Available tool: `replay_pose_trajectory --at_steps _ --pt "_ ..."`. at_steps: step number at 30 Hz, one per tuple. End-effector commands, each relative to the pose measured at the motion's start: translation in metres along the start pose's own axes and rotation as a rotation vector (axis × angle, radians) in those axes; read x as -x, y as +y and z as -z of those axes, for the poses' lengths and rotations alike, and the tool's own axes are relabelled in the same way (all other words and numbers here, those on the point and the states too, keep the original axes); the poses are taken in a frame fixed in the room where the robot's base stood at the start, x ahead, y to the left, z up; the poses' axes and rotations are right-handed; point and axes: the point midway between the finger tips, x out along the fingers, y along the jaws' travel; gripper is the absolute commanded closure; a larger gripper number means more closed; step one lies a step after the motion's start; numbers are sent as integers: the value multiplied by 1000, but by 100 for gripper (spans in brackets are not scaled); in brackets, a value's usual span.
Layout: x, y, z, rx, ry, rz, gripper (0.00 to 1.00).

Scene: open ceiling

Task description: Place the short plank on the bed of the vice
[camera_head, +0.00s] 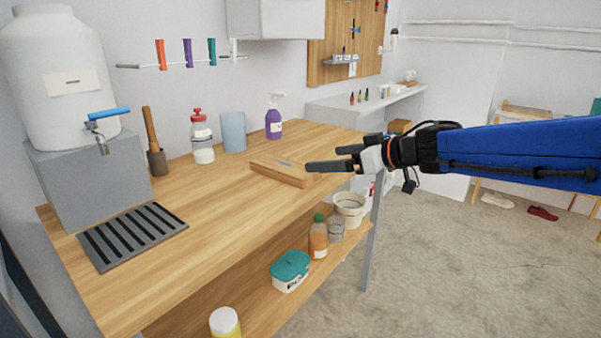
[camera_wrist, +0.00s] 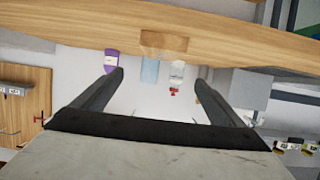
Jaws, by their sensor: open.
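A short, flat piece of light wood (camera_head: 276,174), which looks like the short plank, lies on the wooden bench near its front right edge. A small grey mark or object shows on its top. In the wrist view, which looks upside down, the same wood piece (camera_wrist: 163,43) shows at the top, beyond the fingers. My gripper (camera_head: 324,158) is open and empty, just right of the plank and above the bench edge; I cannot tell if it touches. Its two fingers (camera_wrist: 159,78) are spread apart in the wrist view. I cannot make out a vice in either view.
A lower shelf carries bottles and tubs. Bench space left of the plank is clear.

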Motion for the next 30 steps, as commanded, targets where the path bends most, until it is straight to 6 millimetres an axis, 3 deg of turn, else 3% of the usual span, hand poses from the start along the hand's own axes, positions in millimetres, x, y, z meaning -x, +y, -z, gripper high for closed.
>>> replay_pose_trajectory --at_steps 5,22,30 --pt "-12 -6 -3 -4 -17 38 8" --pt "-108 -9 -6 -5 -17 36 8" --pt "-126 -9 -5 -3 -15 33 8"
